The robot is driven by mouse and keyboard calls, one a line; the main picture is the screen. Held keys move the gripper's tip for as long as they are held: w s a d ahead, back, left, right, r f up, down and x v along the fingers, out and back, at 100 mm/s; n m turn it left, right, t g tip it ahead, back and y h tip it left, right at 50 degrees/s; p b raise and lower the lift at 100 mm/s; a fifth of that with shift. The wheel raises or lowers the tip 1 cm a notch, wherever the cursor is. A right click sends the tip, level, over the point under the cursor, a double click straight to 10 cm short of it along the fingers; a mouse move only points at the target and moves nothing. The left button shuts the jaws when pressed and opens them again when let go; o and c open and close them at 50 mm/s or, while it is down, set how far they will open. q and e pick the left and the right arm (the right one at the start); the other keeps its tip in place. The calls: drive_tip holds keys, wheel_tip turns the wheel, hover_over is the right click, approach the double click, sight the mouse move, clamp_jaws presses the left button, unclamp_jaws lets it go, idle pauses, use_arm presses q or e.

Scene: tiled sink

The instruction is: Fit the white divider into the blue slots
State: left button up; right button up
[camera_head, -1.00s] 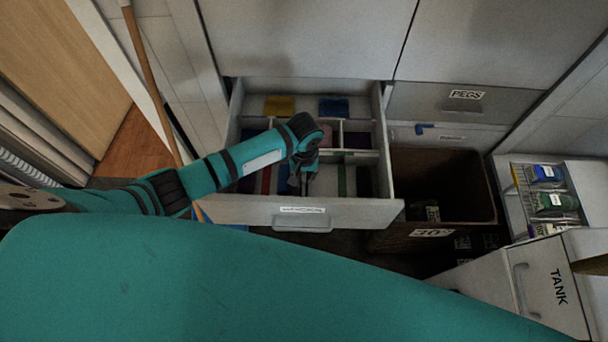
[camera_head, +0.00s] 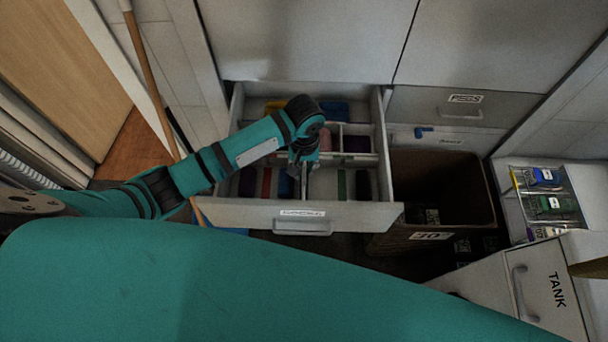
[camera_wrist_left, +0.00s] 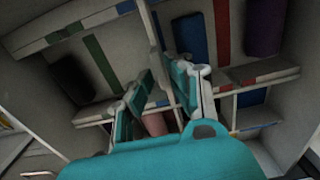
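The drawer (camera_head: 235,212) is pulled out, and coloured marks line its inner rails. A white divider (camera_head: 312,184) stands upright across the front section, between a blue strip and a green strip. In the left wrist view the divider (camera_wrist_left: 154,32) runs down between my fingers, with a blue mark beside its far end. My left gripper (camera_head: 300,172) points down into the drawer over the divider. In the wrist view the left gripper (camera_wrist_left: 162,72) has its fingers apart, with a gap around the thin panel. The divider's lower edge is hidden. My right gripper is out of view.
A middle wall and fixed partitions (camera_head: 342,138) split the drawer's back part. A dark bin (camera_head: 440,180) stands right of the drawer. A rack of labelled bottles (camera_head: 545,190) and a box marked TANK (camera_head: 540,290) are further right. A wooden pole (camera_head: 150,80) leans at left.

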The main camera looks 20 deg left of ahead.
use_arm(q)
drive_tip(key=shift+r, duration=2.6)
